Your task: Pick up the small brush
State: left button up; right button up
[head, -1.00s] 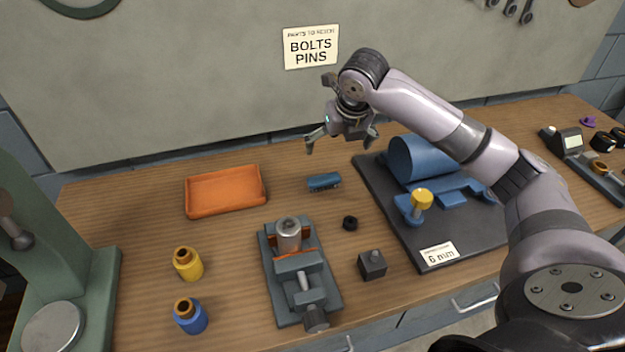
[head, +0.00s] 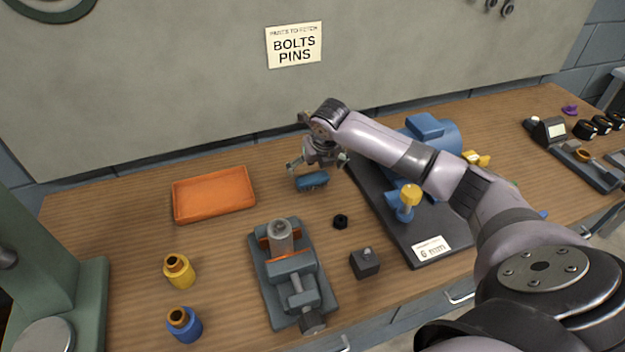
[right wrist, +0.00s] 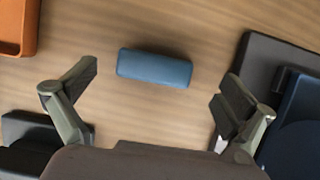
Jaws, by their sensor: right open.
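The small brush (head: 312,180) has a blue back and lies on the wooden bench, right of the orange tray. It also shows in the right wrist view (right wrist: 154,68), lying crosswise ahead of the fingers. My right gripper (head: 318,163) is just above and behind the brush in the head view. In the right wrist view its fingers (right wrist: 160,92) are wide apart, one to each side of the brush, with nothing between them touching it. The brush's bristles are hidden from above. My left gripper is not in view.
The orange tray (head: 213,217) is left of the brush. A dark mat (head: 437,232) with blue casing parts (head: 405,198) lies close on the right. A vise (head: 292,275), a black nut (head: 340,222) and a dark block (head: 365,263) stand nearer. Bare wood surrounds the brush.

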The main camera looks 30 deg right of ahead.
aim_at(312, 177)
jog(key=f, duration=0.2)
jog(key=f+p, duration=0.1)
jog(key=f, duration=0.1)
jog(key=shift+w+a, duration=0.1)
jog(key=shift+w, duration=0.2)
jog(key=shift+w+f, duration=0.2)
jog(key=shift+f, duration=0.15)
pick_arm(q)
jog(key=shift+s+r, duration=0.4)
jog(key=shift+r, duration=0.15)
pick_arm(e)
jog(key=shift+c, duration=0.6)
jog(key=c, duration=1.1)
jog(key=shift+o, duration=0.2)
jog(key=shift+r, duration=0.1)
